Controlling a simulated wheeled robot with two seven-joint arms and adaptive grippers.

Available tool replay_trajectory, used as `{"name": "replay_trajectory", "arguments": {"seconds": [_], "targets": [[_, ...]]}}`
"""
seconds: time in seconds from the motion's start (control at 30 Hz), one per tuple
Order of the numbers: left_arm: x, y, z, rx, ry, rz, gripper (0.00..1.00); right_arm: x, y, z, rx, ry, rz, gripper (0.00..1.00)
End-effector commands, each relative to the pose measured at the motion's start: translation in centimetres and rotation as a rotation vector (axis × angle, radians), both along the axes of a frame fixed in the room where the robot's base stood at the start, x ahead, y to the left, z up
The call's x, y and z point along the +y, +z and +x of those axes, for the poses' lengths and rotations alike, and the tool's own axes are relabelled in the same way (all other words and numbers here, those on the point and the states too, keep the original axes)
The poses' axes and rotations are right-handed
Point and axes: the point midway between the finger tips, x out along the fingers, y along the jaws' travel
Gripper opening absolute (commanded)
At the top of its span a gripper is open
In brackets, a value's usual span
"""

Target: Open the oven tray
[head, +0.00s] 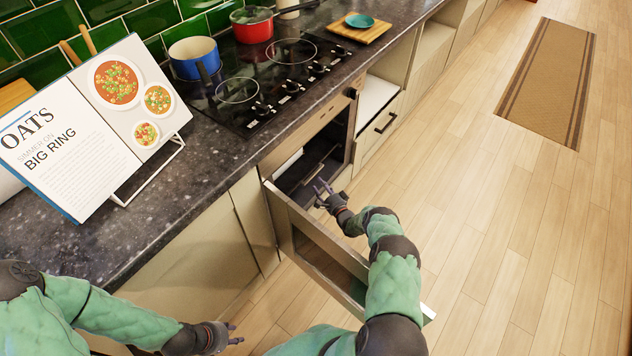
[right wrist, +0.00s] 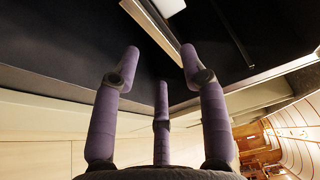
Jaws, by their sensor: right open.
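The oven (head: 350,110) stands under the hob with its door (head: 312,245) hanging open, out over the floor. Inside the dark cavity lies a dark oven tray (head: 295,182) with a light bar along it; how far it is pulled out I cannot tell. My right gripper (head: 322,188) is open and empty at the mouth of the oven, just in front of the tray. In the right wrist view its three fingers (right wrist: 160,75) are spread toward a dark surface and a pale metal bar (right wrist: 155,22). My left gripper (head: 236,334) is open and empty, low at the bottom.
The dark worktop (head: 190,195) holds an open cookbook (head: 90,120) on a stand, a blue pot (head: 195,58), a red pot (head: 252,24) and a wooden board (head: 358,28). A drawer unit (head: 378,125) stands right of the oven. The wooden floor (head: 480,200) is clear up to a brown mat (head: 550,80).

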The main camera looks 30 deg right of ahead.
Motion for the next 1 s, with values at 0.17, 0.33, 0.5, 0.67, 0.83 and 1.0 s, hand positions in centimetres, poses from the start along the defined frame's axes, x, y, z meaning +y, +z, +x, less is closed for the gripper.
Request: {"name": "replay_trajectory", "arguments": {"seconds": [0.17, 0.33, 0.5, 0.67, 0.83, 1.0], "targets": [[0.0, -1.5, 0.0, 0.000, 0.000, 0.000, 0.36, 0.1, -0.2, 2.9, -0.003, 0.002, -0.002, 0.44], [0.0, -2.1, 0.0, 0.001, 0.000, 0.000, 0.36, 0.0, -0.2, 4.4, -0.001, 0.000, -0.001, 0.44], [0.0, -2.2, 0.0, 0.001, 0.000, 0.000, 0.36, 0.0, 0.0, 4.9, 0.000, 0.000, 0.001, 0.44], [0.0, -2.2, 0.0, 0.000, 0.000, 0.000, 0.36, 0.0, 0.0, 4.9, 0.000, 0.000, 0.001, 0.44], [0.0, -2.2, 0.0, 0.000, 0.000, 0.000, 0.36, 0.0, 0.0, 4.9, 0.000, 0.000, 0.000, 0.10], [0.0, -2.2, 0.0, 0.000, 0.000, 0.000, 0.36, 0.0, 0.0, 4.9, 0.000, 0.000, 0.000, 0.00]]}}
